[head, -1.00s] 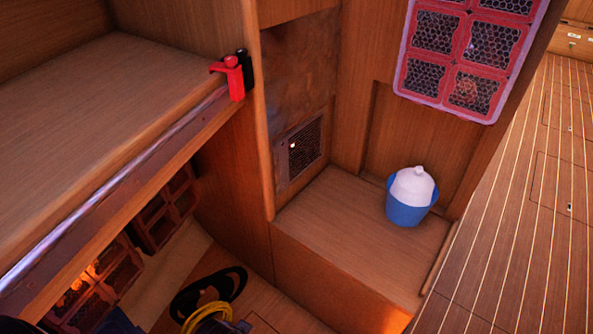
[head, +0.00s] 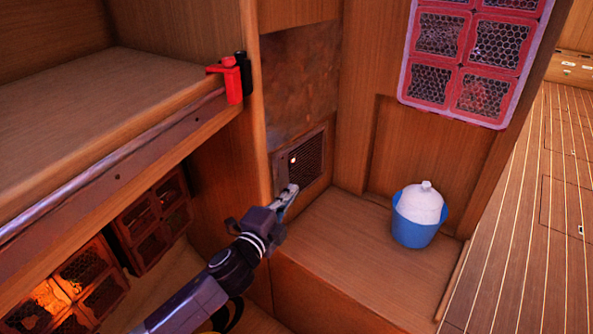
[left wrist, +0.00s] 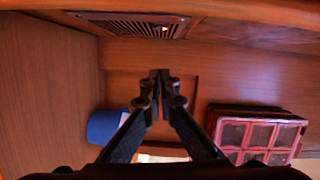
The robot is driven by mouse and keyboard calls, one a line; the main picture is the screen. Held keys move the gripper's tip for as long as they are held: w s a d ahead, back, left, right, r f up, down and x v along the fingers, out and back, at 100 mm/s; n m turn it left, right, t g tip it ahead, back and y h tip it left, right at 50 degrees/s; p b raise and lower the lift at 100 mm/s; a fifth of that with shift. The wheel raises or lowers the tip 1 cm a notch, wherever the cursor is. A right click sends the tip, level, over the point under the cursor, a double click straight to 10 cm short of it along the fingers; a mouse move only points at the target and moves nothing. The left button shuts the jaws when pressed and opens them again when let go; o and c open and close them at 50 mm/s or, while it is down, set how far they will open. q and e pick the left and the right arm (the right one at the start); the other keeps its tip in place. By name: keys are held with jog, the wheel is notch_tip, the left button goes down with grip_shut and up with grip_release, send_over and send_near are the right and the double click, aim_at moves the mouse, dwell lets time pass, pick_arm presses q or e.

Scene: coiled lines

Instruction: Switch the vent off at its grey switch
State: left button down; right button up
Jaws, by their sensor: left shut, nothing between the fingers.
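The vent (head: 311,158) is a dark grille in a brown-grey frame, low on the wooden wall of the recess. A small bright light (head: 293,160) glows on its left part. The vent also shows at the top of the left wrist view (left wrist: 125,25), with the light lit. I cannot make out the grey switch clearly in either view. My left gripper (head: 293,188) is just in front of the vent's lower left edge; I cannot tell if it touches. In the left wrist view its fingers (left wrist: 160,76) are shut and empty. My right gripper is not in view.
A blue bucket (head: 414,234) with a white bag-like top stands on the wooden ledge (head: 345,245) right of the vent. A red mesh panel (head: 475,60) hangs above. Red and black clips (head: 233,82) sit on the shelf edge at left. Dark crates (head: 150,220) stand below.

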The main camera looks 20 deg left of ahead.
aim_at(293, 162)
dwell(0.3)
pick_arm(q)
jog(key=w+a+b, duration=0.2)
jog(key=w, duration=0.9)
jog(key=shift+a+f, duration=0.35)
jog(key=shift+f, duration=0.1)
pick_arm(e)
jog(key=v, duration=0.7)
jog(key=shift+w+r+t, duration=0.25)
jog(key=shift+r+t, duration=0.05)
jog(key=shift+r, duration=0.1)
pick_arm(q)
jog(key=shift+w+a+f+m+b, duration=0.3)
jog(key=shift+a+m, duration=0.25)
jog(key=shift+m, duration=0.25)
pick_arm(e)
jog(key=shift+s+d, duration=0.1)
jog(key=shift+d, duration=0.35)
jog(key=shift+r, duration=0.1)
